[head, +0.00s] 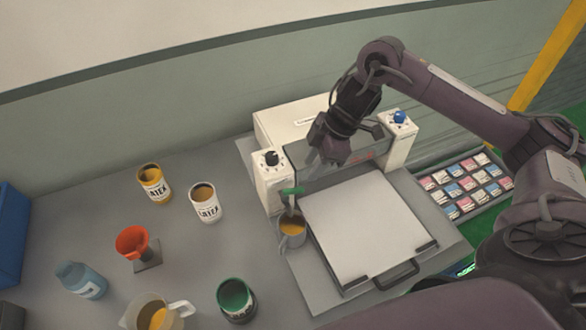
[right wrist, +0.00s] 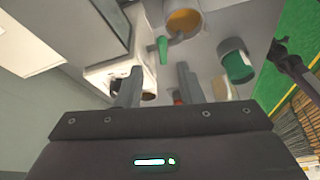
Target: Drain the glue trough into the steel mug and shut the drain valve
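The steel mug (head: 291,230) stands at the front left corner of the glue machine (head: 290,122), below the drain spout, with orange-yellow glue in it. The drain valve's green handle (head: 292,191) is just above the mug. Both show in the right wrist view, the handle (right wrist: 162,48) in front of the mug (right wrist: 187,33). The grey trough area (head: 310,174) lies between the machine's two white posts, partly behind my arm; its glue level cannot be seen. My right gripper (head: 332,156) is above it, right of the handle, its fingers (right wrist: 158,86) apart and empty. My left gripper is not in view.
A white plate (head: 365,222) with a black handle lies in front of the machine. Left are two latex cans (head: 154,184) (head: 205,203), a red funnel (head: 133,242), a blue bottle (head: 82,281), a jug (head: 157,315) and a green can (head: 236,299). A sample tray (head: 465,185) is right.

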